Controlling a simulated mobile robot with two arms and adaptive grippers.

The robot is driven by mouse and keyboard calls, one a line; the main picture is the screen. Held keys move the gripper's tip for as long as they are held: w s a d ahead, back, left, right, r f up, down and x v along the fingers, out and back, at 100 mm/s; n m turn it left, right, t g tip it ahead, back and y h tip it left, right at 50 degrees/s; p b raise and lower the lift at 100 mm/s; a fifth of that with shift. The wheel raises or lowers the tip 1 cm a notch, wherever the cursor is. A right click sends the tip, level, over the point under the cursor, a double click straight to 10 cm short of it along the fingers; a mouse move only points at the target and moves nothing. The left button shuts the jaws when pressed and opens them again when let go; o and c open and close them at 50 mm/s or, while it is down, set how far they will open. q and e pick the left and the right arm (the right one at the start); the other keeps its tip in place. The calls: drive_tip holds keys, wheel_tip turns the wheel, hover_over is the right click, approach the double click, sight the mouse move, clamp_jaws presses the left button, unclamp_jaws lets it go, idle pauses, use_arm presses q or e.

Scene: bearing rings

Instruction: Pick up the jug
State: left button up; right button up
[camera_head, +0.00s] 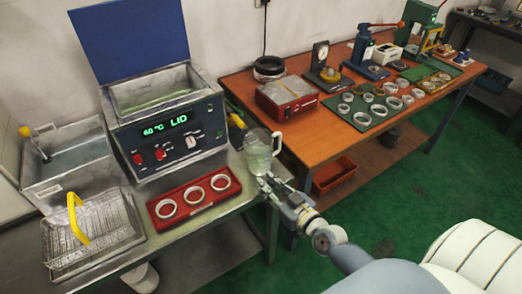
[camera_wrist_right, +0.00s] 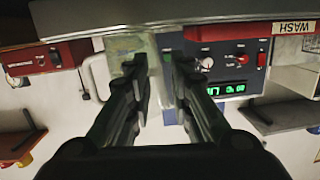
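The jug (camera_head: 259,158) is clear, with a handle on its right side in the head view. It stands upright at the right end of the metal bench (camera_head: 222,222). My right gripper (camera_head: 267,184) is low in front of the jug. In the right wrist view, which looks upside down, the jug (camera_wrist_right: 127,46) shows behind and between the fingers, with its handle to the left. The right gripper's fingers (camera_wrist_right: 158,72) are apart, with no visible grip on the jug; whether they touch it I cannot tell. My left gripper is not in view.
A washer (camera_head: 167,135) with its blue lid raised stands behind the jug's left. A red tray (camera_head: 194,208) with three rings and a wire basket (camera_head: 90,235) lie left on the bench. The wooden table (camera_head: 300,140) adjoins at right, with a red box (camera_head: 286,98).

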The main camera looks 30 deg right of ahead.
sight(280, 145)
drive_tip(key=w+d+m+h, duration=0.1)
drive_tip(key=w+d, duration=0.1)
drive_tip(key=d, duration=0.1)
drive_tip(key=w+d+r+m+t+h, duration=0.1)
drive_tip(key=w+d+h, duration=0.1)
drive_tip(key=d, duration=0.1)
drive_tip(key=w+d+m+h, duration=0.1)
drive_tip(key=w+d, duration=0.1)
drive_tip(key=d, duration=0.1)
drive_tip(key=shift+d+r+t, duration=0.25)
drive_tip(key=shift+d+t, duration=0.05)
drive_tip(key=shift+d, duration=0.1)
drive_tip(key=shift+w+d, duration=0.2)
drive_tip(key=shift+w, duration=1.3)
drive_tip(key=shift+w+d, duration=0.15)
drive_tip(key=shift+w, duration=1.3)
drive_tip(key=shift+r, duration=0.1)
drive_tip(key=shift+c, duration=0.2)
clamp_jaws()
